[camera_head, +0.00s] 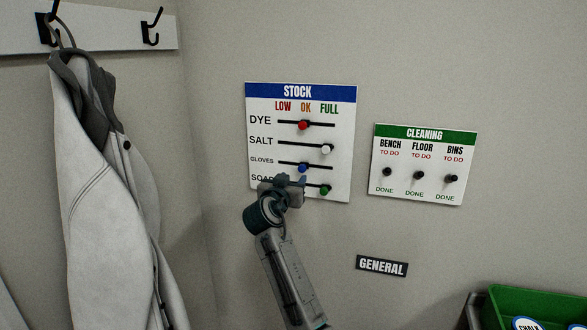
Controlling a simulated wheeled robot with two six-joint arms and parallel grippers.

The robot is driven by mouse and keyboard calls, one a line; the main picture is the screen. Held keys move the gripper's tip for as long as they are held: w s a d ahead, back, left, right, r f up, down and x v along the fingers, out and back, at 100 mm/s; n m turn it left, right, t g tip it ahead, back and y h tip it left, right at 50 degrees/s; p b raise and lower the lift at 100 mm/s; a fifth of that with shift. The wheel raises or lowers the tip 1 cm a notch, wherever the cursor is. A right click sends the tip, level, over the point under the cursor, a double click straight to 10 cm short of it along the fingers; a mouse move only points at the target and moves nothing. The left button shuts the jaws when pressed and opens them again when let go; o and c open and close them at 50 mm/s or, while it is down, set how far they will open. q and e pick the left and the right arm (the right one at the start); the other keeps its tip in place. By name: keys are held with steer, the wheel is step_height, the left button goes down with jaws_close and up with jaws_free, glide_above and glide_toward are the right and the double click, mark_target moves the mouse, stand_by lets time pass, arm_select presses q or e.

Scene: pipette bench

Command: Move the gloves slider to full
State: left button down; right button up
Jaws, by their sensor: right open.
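The STOCK board (342,118) hangs on the wall, with columns LOW, OK and FULL. The gloves slider (303,168) is a blue knob on the third track, near the middle, under OK. Its track runs on to the right toward the FULL side. My right gripper (301,178) is open, in front of the board at or just below the blue knob. I cannot tell whether it touches the knob. It covers part of the SOAP row. My left gripper is not in view.
The red dye knob (303,125) sits mid-track; the white salt knob (326,149) and green soap knob (326,190) sit toward the right. A CLEANING board (410,185) hangs to the right, a GENERAL label (382,266) below, a coat (95,190) left, a green bin (540,304) lower right.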

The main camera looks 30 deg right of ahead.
mark_target(301, 169)
steer(key=p+x, duration=0.2)
steer(key=x, duration=0.5)
steer(key=shift+a+f, duration=0.1)
steer(key=shift+f, duration=0.05)
steer(key=shift+w+d+p, duration=0.35)
steer(key=shift+d, duration=0.1)
steer(key=shift+f, duration=0.1)
jaws_close()
